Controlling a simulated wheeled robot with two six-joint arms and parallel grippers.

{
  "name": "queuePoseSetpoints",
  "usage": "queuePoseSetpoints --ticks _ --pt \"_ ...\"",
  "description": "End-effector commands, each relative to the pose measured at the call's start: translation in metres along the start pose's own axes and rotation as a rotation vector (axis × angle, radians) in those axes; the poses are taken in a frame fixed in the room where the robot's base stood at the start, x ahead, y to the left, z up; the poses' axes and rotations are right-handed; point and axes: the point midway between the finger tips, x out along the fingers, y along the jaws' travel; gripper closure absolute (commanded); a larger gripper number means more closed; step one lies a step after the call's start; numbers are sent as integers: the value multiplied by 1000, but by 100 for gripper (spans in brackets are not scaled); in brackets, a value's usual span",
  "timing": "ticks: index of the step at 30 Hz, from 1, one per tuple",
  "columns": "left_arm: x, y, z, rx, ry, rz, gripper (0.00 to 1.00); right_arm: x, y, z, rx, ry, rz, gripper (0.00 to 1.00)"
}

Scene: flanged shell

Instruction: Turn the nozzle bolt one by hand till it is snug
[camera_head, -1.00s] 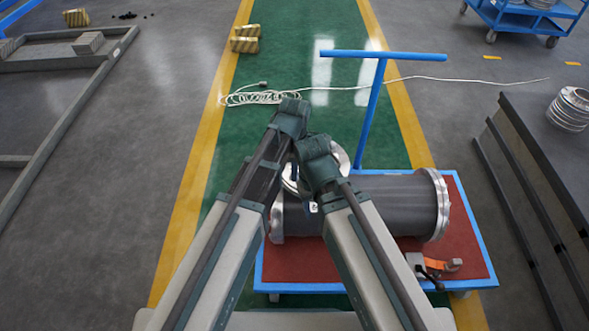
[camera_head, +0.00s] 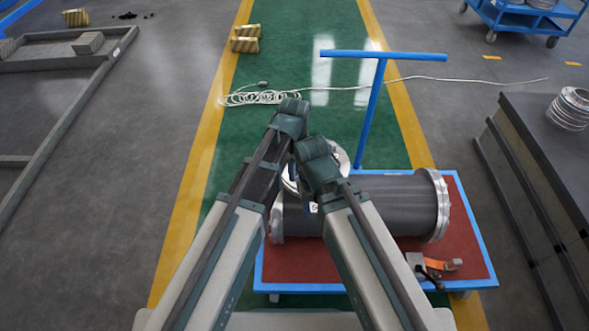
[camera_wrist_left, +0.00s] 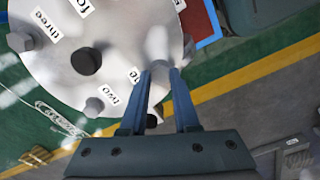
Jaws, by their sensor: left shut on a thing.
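The flanged shell (camera_head: 385,205) is a dark cylinder with bright end flanges, lying on the trolley. Its round nozzle flange (camera_head: 341,157) is partly hidden behind my arms. In the left wrist view the flange face (camera_wrist_left: 120,35) is pale metal with a dark central hole and labels reading three, two and parts of others. Bolt heads sit by the labels three and two. My left gripper (camera_wrist_left: 160,72) is shut on nozzle bolt one (camera_wrist_left: 158,45), beside a label ending in "ne". My right wrist (camera_head: 318,163) is close beside the nozzle; its fingertips cannot be made out.
The trolley has a red top (camera_head: 310,262), a blue frame and an upright blue handle (camera_head: 383,55). An orange and grey tool (camera_head: 435,265) lies at its front right. A white cable (camera_head: 262,97) lies coiled on the green floor. A dark bench (camera_head: 540,150) stands at right.

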Motion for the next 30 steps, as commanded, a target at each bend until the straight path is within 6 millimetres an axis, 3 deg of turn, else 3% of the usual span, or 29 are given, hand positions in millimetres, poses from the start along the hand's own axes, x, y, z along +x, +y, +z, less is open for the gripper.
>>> queuePoseSetpoints --ticks 15,30 --pt "-1 0 0 439 1 2 100 -1 0 0 0 0 0 50" --pt "-1 1 -1 628 2 2 100 -1 0 0 0 0 0 50"
